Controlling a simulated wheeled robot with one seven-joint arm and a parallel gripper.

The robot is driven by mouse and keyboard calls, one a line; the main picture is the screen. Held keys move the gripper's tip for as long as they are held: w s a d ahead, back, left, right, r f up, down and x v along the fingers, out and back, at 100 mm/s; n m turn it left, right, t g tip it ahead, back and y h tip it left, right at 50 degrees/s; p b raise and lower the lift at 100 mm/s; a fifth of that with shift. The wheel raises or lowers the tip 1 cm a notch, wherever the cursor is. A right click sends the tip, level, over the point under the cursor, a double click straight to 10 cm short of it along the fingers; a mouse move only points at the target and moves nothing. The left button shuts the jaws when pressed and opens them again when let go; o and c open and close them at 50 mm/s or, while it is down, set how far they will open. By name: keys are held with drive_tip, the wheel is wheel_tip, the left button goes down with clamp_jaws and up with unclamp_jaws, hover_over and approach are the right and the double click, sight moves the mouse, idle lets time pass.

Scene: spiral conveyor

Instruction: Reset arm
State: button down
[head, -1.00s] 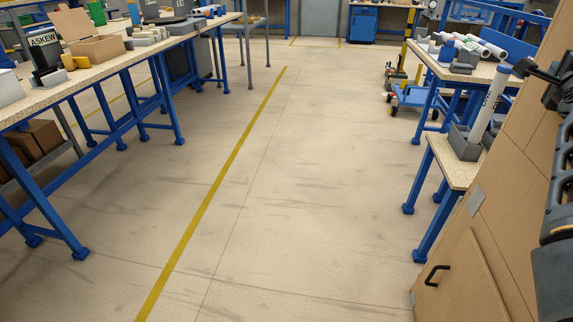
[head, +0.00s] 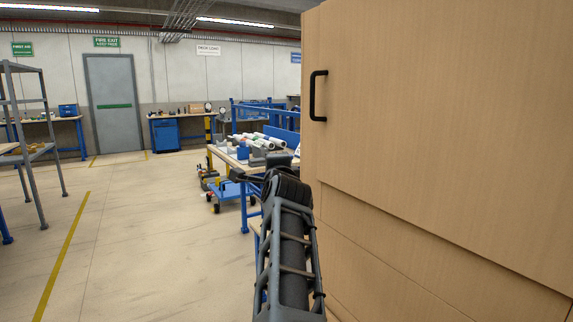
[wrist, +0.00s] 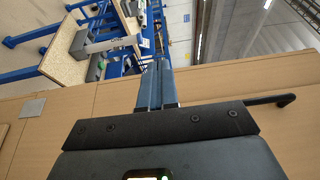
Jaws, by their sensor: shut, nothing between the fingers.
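My arm rises from the bottom middle of the head view, and my gripper (head: 250,175) is at its far end, small and partly hidden by the wrist. In the wrist view my gripper (wrist: 158,66) has its two fingers together with nothing between them. A wooden cabinet (head: 440,130) with a black handle (head: 318,95) stands close on the right of my arm. In the wrist view the cabinet (wrist: 55,135) fills the lower part, with the handle (wrist: 272,100) at the right.
A workbench (head: 228,155) with white rolls (head: 275,140) stands beyond my arm, with a blue cart (head: 225,190) beside it. A grey shelf rack (head: 38,150) is at the left. The floor (head: 130,240) left of my arm is clear.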

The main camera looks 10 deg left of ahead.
drive_tip(key=s+d+f+n+h, duration=0.2)
drive_tip(key=s+d+f, duration=0.1)
drive_tip(key=d+f, duration=0.65)
drive_tip(key=s+d+f+n+h, duration=0.2)
drive_tip(key=s+d+f, duration=0.2)
drive_tip(key=d+f, duration=0.6)
drive_tip(key=s+d+f+n+h, duration=0.1)
drive_tip(key=s+d+f+n, duration=0.1)
drive_tip(key=s+d+f, duration=0.45)
drive_tip(key=s+d+f+n, duration=0.2)
drive_tip(key=s+d+f, duration=0.2)
drive_tip(key=s+d, duration=0.55)
drive_tip(key=s+d+f+n+p, duration=0.1)
drive_tip(key=s+d+n, duration=0.15)
drive_tip(key=s, duration=1.05)
drive_tip(key=s+d+f+n, duration=0.1)
drive_tip(key=s+d+n, duration=0.15)
drive_tip(key=s, duration=1.05)
drive_tip(key=s+a+r+g, duration=0.1)
drive_tip(key=s+r, duration=0.5)
drive_tip(key=s, duration=0.4)
drive_tip(key=s+a+r+n+g+h, duration=0.1)
drive_tip(key=s+r, duration=0.5)
drive_tip(key=s, duration=0.3)
drive_tip(key=shift+s+a+p, duration=0.15)
drive_tip(key=shift+s+p, duration=0.2)
